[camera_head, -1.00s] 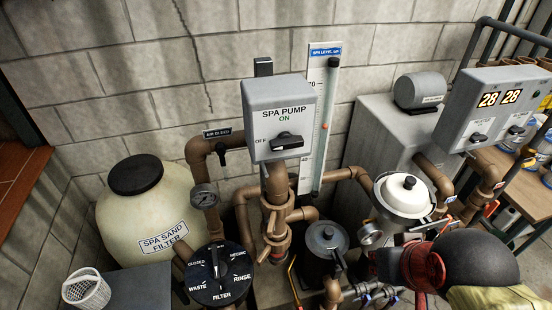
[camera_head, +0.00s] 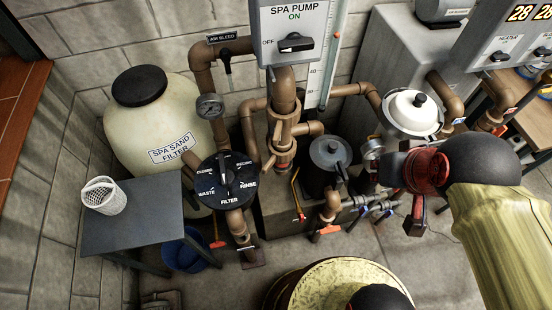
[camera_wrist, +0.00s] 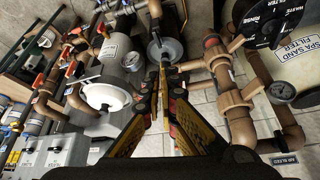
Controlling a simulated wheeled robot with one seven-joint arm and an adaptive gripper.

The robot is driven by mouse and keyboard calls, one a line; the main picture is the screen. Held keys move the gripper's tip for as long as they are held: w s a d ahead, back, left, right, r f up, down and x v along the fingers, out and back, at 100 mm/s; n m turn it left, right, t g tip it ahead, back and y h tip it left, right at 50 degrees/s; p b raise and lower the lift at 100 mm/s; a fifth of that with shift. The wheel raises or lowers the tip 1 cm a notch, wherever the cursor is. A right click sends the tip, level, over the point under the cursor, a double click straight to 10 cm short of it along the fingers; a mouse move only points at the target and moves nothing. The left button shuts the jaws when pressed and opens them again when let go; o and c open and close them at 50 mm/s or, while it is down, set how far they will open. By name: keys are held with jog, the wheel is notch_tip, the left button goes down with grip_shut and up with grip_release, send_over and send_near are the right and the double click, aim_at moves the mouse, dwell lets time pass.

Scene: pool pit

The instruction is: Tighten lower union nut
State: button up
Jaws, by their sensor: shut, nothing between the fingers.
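The brown vertical pipe (camera_head: 284,95) below the spa pump switch carries thick union fittings with side lugs. The lower union nut (camera_head: 281,160) appears to be the lower lugged collar, beside the grey-lidded pump pot. In the wrist view the same fittings (camera_wrist: 229,98) stand right of my fingers, turned around; which collar is the lower nut is hard to tell there. My gripper (camera_wrist: 166,68) is shut and empty, its yellow-and-black fingers meeting in front of the grey-lidded pot. It is apart from the nut. In the head view my arm comes from the right and the fingertips are unclear.
The grey-lidded pot (camera_head: 328,152) stands close right of the pipe. The multiport valve (camera_head: 227,180) and sand filter (camera_head: 150,115) are left. A white-lidded vessel (camera_head: 408,118) with a gauge is right. Red- and blue-handled valves sit low. A round yellowish top (camera_head: 335,285) is in front.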

jog(key=shift+o, duration=0.5)
jog(key=shift+a+f, duration=0.1)
jog(key=shift+a, duration=0.25)
jog(key=o, duration=0.6)
jog(key=a+f+n+g, duration=0.1)
jog(key=a+f+n, duration=0.1)
jog(key=a+f, duration=0.2)
jog(key=s+a+f+n+g+b, duration=0.1)
jog(key=a+f+n, duration=0.1)
jog(key=a+f, duration=0.1)
jog(key=a+f+n+g+b, duration=0.1)
jog(key=a+f+n+g, duration=0.1)
jog(key=a+f, duration=0.2)
jog(key=shift+s+a+f, duration=0.15)
jog(key=shift+a+f, duration=0.05)
jog(key=shift+f, duration=0.2)
jog(key=shift+s+a+f, duration=0.15)
jog(key=shift+f, duration=0.25)
jog(key=shift+c, duration=0.2)
jog(key=n+t+h+b, duration=0.4)
jog(key=n+t+h, duration=0.4)
jog(key=n+t, duration=1.1)
send_near(263, 172)
jog(key=w+r+n+g, duration=0.3)
jog(key=r+n+g, duration=0.1)
jog(key=n+g, duration=0.1)
jog(key=shift+h, duration=0.4)
jog(key=shift+b+x, duration=0.8)
jog(key=shift+x, duration=3.45)
